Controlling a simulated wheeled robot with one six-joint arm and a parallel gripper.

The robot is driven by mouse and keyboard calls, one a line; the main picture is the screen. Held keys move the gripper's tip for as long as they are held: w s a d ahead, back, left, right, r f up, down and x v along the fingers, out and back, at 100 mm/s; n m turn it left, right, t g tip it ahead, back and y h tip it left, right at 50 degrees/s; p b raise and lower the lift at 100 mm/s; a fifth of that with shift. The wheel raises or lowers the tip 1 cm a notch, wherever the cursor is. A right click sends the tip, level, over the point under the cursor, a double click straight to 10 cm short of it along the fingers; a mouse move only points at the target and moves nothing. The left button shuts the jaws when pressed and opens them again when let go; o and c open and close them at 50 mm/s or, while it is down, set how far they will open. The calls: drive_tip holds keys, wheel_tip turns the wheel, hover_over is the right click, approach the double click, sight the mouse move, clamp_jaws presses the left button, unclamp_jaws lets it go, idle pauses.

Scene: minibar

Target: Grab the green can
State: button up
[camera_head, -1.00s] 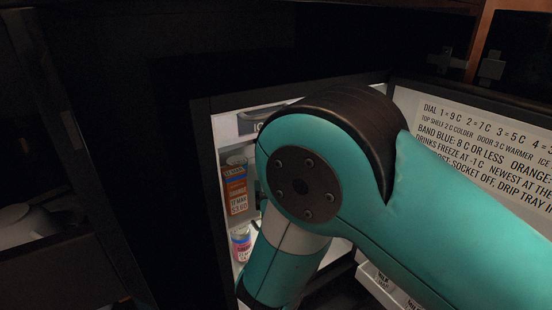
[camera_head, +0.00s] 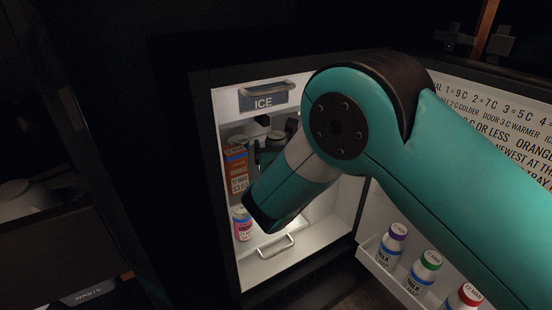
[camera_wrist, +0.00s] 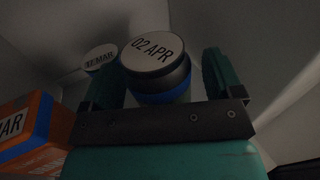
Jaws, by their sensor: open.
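In the wrist view, my gripper (camera_wrist: 160,70) is open, its two dark teal fingers on either side of a can (camera_wrist: 158,72). That can has a pale round lid marked "02 APR", a dark rim and a blue band. Only a sliver of greenish body shows below the band, so I cannot be sure of its colour. Whether the fingers touch it is unclear. A second pale lid (camera_wrist: 100,57) marked "31 MAR" is behind and left. In the head view, my gripper (camera_head: 266,156) is inside the fridge, partly hidden by my forearm, among shadowed items.
An orange and blue carton (camera_head: 236,172) stands left of my gripper, close in the wrist view (camera_wrist: 25,125). A pink-labelled pot (camera_head: 242,224) stands lower left. The ICE compartment (camera_head: 264,98) is above. The open door holds several milk bottles (camera_head: 426,265) at right.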

drive_tip(key=c, duration=1.2)
